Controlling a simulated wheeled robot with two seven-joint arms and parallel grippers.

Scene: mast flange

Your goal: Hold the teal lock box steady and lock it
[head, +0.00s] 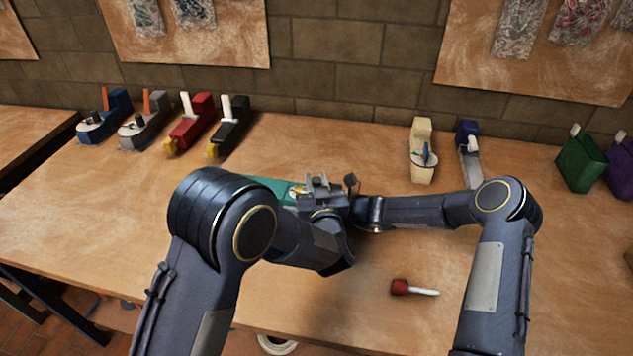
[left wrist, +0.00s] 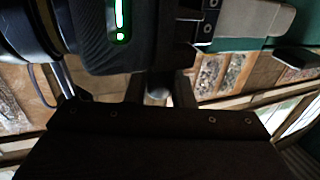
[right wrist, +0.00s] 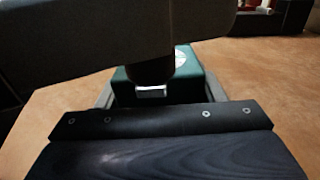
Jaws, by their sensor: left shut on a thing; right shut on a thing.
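The teal lock box (head: 270,187) lies on the bench near the middle in the head view, largely hidden behind my left arm. It also shows in the right wrist view (right wrist: 188,88), between the fingers of my right gripper (right wrist: 158,95), which is shut on it. My left gripper (head: 322,188) is above the box's right part. In the left wrist view, my left gripper (left wrist: 159,92) is shut on a small grey rounded piece (left wrist: 157,97). I cannot tell whether that piece is a key or how it meets the box. The lock itself is hidden.
A red-handled tool (head: 400,287) lies on the front right of the bench. Blue, grey, red and black items stand at the back left. A cream item (head: 421,150), a blue one (head: 467,140) and a green one (head: 582,162) stand at the back right. The left front is clear.

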